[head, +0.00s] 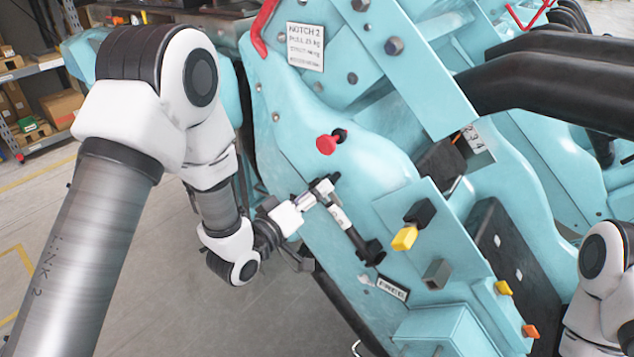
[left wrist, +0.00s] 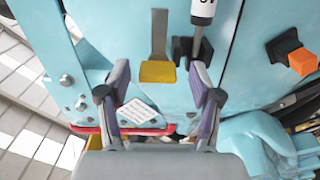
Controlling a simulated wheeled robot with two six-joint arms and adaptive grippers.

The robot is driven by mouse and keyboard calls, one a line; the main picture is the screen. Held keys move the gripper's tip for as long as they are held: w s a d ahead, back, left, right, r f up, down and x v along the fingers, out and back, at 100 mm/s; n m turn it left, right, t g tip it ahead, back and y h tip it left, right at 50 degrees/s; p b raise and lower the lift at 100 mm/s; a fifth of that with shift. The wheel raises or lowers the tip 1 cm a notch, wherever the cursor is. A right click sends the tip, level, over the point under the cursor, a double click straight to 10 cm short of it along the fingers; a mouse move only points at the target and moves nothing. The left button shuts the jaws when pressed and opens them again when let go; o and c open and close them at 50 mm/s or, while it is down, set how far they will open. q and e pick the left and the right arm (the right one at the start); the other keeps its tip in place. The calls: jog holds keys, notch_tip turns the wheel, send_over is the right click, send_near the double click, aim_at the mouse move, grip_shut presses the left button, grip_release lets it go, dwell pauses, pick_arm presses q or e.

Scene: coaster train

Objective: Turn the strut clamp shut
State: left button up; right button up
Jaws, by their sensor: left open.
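The strut (head: 342,217) is a slim dark rod with a white label, lying along the pale blue machine. It has a black block at each end, and a "FREE" label (head: 393,288) sits below its lower end. My left gripper (head: 314,194) is at the strut's upper end. In the left wrist view my left gripper (left wrist: 160,76) is open, its fingers apart around a flat grey lever with a yellow end (left wrist: 157,71). The strut's black block (left wrist: 186,50) is just right of this lever. I cannot tell whether either finger touches. My right gripper is not in view.
A red knob (head: 326,145) and a yellow block on a black mount (head: 404,238) stick out near the strut. A white sign (head: 305,46) is above. Thick black bars (head: 550,70) cross at the upper right. Shelves with boxes (head: 35,95) stand at the left.

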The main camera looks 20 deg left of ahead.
pick_arm(q)
jog(key=shift+w+d+r, duration=0.1)
jog(key=shift+w+d, duration=0.1)
jog(key=shift+w, duration=0.25)
jog(key=shift+d, duration=0.1)
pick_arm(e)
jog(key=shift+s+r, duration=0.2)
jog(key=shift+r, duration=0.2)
pick_arm(q)
jog(key=shift+w, duration=0.1)
jog(key=c, duration=1.2)
jog(key=shift+o, duration=0.2)
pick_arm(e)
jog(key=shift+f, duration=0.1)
